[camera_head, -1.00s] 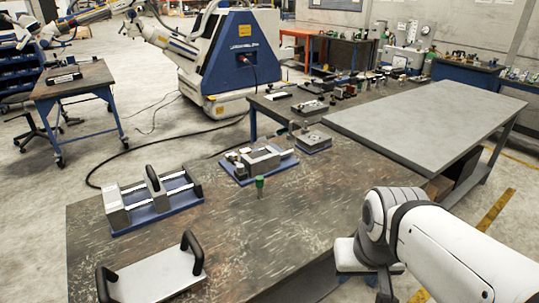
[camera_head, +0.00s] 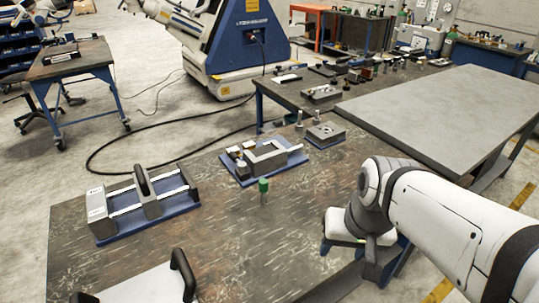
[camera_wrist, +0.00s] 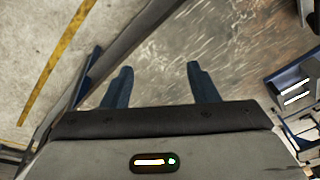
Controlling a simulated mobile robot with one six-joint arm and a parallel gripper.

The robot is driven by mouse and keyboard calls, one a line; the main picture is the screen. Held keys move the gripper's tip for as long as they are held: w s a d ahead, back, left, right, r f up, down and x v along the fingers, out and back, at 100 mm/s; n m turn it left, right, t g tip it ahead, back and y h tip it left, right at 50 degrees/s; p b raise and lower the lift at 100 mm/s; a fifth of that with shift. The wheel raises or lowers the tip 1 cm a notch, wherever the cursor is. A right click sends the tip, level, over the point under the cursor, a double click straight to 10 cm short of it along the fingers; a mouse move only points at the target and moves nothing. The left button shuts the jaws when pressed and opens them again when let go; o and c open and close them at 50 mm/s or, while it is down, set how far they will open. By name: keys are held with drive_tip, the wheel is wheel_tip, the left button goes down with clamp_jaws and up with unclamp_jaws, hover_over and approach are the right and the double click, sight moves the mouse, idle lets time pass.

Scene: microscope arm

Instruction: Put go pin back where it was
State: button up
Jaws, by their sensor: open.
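A green-topped pin (camera_head: 263,190), which looks like the go pin, stands upright on the worn table (camera_head: 215,240), in front of the middle fixture. My gripper (camera_head: 326,247) is by the table's right front edge, to the right of and nearer than the pin. In the wrist view its two blue fingers (camera_wrist: 158,85) are apart with nothing between them, over the table's edge. The pin cannot be made out in the wrist view. The middle fixture (camera_head: 262,160) has a grey frame on a blue base. A small plate block (camera_head: 325,134) sits behind it.
A sliding fixture on a blue base (camera_head: 145,205) stands at the left. A plate with black handles (camera_head: 150,286) lies at the front. A large grey table (camera_head: 440,110) adjoins on the right.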

sight(267, 185)
drive_tip(key=w+a+f+m+g+y+b, duration=0.1)
drive_tip(key=w+a+f+m+y+b, duration=0.3)
drive_tip(key=a, duration=0.4)
drive_tip(key=w+a+f+m+y+b, duration=0.2)
drive_tip(key=w+a+f+m+y, duration=0.1)
drive_tip(key=w+a+m+y, duration=0.35)
drive_tip(key=w+d+f+m+t+b, duration=0.1)
drive_tip(key=w+f+m+t, duration=0.1)
drive_tip(key=w+m, duration=0.3)
drive_tip(key=w+d+f+m+t+y+b, duration=0.1)
drive_tip(key=w+f+m+t, duration=0.2)
drive_tip(key=w+m+t, duration=0.2)
drive_tip(key=w+d+f+m+t+b, duration=0.1)
drive_tip(key=w+f+m+t, duration=0.2)
drive_tip(key=w, duration=0.6)
drive_tip(key=shift+f+m+t+y+b, duration=0.1)
drive_tip(key=shift+m+t+y+b, duration=0.2)
drive_tip(key=shift+m+t, duration=0.7)
drive_tip(key=shift+m+g, duration=0.25)
drive_tip(key=shift+g, duration=0.05)
drive_tip(key=p+x, duration=0.1)
drive_tip(key=x, duration=0.6)
drive_tip(key=shift+w+a+f, duration=0.1)
drive_tip(key=shift+a, duration=0.15)
drive_tip(key=shift+c, duration=0.5)
clamp_jaws()
